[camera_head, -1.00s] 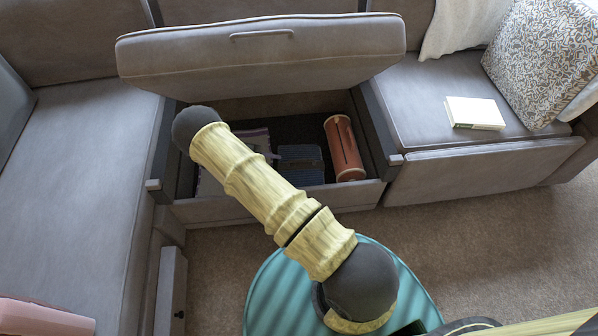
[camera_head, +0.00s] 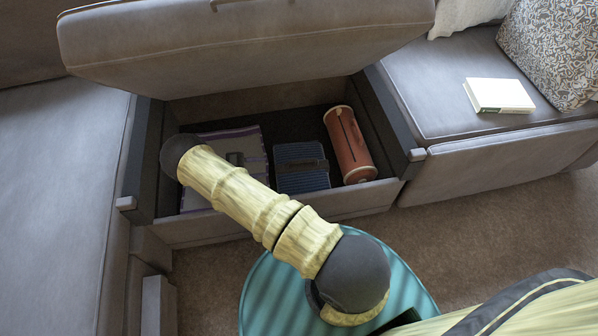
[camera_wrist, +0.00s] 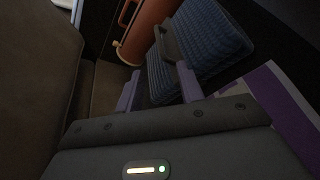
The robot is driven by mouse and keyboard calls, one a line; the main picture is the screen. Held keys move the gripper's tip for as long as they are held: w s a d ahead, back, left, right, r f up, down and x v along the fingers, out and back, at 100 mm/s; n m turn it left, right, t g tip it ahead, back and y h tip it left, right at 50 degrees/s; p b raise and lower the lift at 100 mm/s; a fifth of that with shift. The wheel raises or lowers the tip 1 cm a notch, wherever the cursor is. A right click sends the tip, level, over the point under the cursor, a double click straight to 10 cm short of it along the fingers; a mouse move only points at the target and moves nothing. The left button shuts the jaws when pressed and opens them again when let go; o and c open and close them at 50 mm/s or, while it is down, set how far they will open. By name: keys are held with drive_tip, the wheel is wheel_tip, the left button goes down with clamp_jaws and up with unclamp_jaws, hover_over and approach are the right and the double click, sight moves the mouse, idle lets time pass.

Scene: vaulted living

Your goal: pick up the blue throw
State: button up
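The blue throw (camera_head: 302,181) is a folded, ribbed blue bundle with a dark strap across it. It lies in the open storage compartment (camera_head: 215,233) under the sofa seat, between a purple-striped folded cloth and an orange cylinder. In the wrist view the throw (camera_wrist: 215,45) is ahead and to the right, with its dark strap near the right finger. My gripper (camera_wrist: 158,70) is open, its two purple fingers apart with nothing visibly held between them. Whether a finger touches the throw I cannot tell. In the head view my gripper is hidden and only my arm shows.
The raised seat lid (camera_head: 250,40) stands over the compartment. The orange cylinder (camera_head: 347,145) lies right of the throw and the purple-striped cloth (camera_head: 245,145) left of it. A white book (camera_head: 498,95) rests on the right seat. Dark side walls bound the compartment.

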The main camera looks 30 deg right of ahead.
drive_tip(key=b, duration=0.4)
approach(299, 162)
drive_tip(key=x, duration=0.5)
drive_tip(key=shift+s+d+f, duration=0.2)
drive_tip(key=shift+d+f, duration=0.05)
drive_tip(key=shift+d, duration=0.25)
drive_tip(key=b+x, duration=0.3)
drive_tip(key=x, duration=0.1)
drive_tip(key=shift+w+d+f, duration=0.1)
drive_tip(key=shift+d+f, duration=0.05)
drive_tip(key=shift+d, duration=0.4)
